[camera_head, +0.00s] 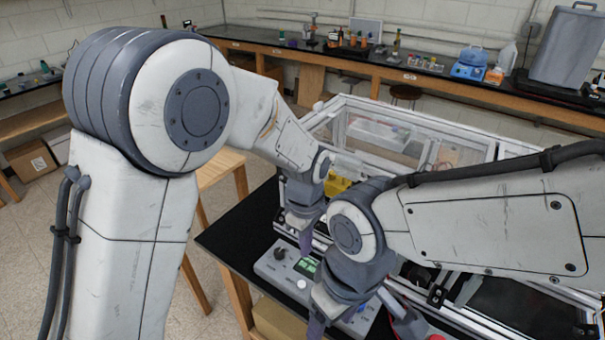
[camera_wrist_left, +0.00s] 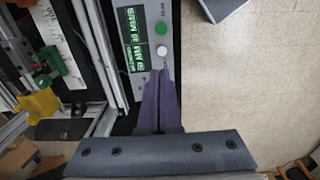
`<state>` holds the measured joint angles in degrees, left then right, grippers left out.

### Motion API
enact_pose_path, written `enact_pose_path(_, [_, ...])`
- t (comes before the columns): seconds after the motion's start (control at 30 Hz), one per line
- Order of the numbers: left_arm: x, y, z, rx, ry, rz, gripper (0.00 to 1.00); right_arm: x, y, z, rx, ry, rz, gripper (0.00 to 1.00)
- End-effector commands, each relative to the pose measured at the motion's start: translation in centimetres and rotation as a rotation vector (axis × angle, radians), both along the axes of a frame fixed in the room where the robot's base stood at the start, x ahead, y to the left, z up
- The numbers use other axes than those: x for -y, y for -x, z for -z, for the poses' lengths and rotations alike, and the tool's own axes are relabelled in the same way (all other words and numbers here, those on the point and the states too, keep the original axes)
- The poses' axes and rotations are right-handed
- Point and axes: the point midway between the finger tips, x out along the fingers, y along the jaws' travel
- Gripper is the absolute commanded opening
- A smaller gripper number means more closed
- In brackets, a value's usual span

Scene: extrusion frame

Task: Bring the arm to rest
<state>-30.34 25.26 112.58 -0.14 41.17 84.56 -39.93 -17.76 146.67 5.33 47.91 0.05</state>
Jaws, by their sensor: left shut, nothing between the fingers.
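My left gripper (camera_head: 306,240) hangs down from the left arm, over the frame side of a grey control box (camera_head: 272,266). In the left wrist view its purple fingers (camera_wrist_left: 160,78) are together with nothing between them. Their tips appear just below the white button (camera_wrist_left: 162,50) in that picture; whether they touch it I cannot tell. My right gripper (camera_head: 316,325) points down in front of the control box, with only part of its fingers showing. My arms hide part of the box and the frame.
The extrusion frame (camera_head: 345,101) with clear panels stands behind on a black-topped table (camera_head: 228,238). A yellow part (camera_wrist_left: 38,104) sits inside it. A bench (camera_head: 300,50) with bottles and a blue device (camera_head: 470,63) runs along the back wall. The floor at left is open.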

Motion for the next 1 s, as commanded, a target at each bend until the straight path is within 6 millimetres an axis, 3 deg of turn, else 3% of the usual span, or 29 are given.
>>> enact_pose_path(0.17, [-1.3,-0.1,-0.3,0.01,0.004,0.04,0.0,0.0,0.0,0.0,0.0,0.0,0.0,0.71])
enact_pose_path(0.27, [-4.1,0.0,-0.8,0.035,0.009,0.142,0.0,0.0,0.0,0.0,0.0,0.0,0.0,0.71])
enact_pose_path(0.4, [-9.6,1.0,-1.5,0.091,0.002,0.364,0.0,0.0,0.0,0.0,0.0,0.0,0.0,0.71])
enact_pose_path(0.6, [-14.4,2.9,-1.9,0.146,-0.033,0.604,0.0,0.0,0.0,0.0,0.0,0.0,0.0,0.71])
enact_pose_path(1.0, [-19.3,6.1,-2.1,0.198,-0.107,0.882,0.0,0.0,0.0,0.0,0.0,0.0,0.0,0.71])
